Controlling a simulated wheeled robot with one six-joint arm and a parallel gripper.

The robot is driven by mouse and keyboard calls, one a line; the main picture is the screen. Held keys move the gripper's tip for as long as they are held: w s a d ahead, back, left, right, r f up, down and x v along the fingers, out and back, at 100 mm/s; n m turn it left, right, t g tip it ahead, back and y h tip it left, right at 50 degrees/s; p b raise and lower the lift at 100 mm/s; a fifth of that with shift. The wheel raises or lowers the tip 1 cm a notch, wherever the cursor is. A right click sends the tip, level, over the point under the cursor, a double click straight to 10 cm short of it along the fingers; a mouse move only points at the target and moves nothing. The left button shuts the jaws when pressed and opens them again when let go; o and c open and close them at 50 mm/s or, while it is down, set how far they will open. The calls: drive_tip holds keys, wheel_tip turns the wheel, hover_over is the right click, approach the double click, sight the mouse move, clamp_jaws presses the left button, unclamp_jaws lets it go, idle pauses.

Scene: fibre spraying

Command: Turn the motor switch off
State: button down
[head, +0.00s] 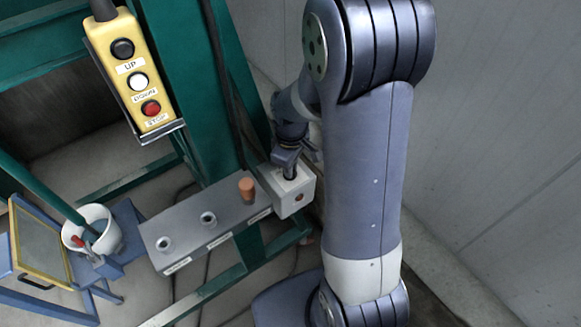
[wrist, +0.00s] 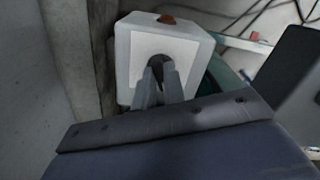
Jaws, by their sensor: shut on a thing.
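In the head view my gripper (head: 289,172) reaches the top of the box from above. The knob's exact angle is hidden.
A grey shelf (head: 185,232) carries two metal rings and an orange-brown cylinder (head: 247,189) close to the box. A yellow UP/DOWN/STOP pendant (head: 128,75) hangs at upper left. Green frame posts stand behind. A white bucket (head: 102,225) is at lower left. A pale wall is at right.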

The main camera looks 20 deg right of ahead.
drive_tip(key=shift+n, duration=0.8)
drive_tip(key=c, duration=1.5)
unclamp_jaws()
wheel_tip(320, 180, up, 11)
drive_tip(key=shift+f+b, duration=0.1)
drive_tip(key=shift+b, duration=0.2)
drive_tip(key=shift+f, duration=0.1)
wheel_tip(320, 180, down, 11)
drive_tip(key=shift+r, duration=0.2)
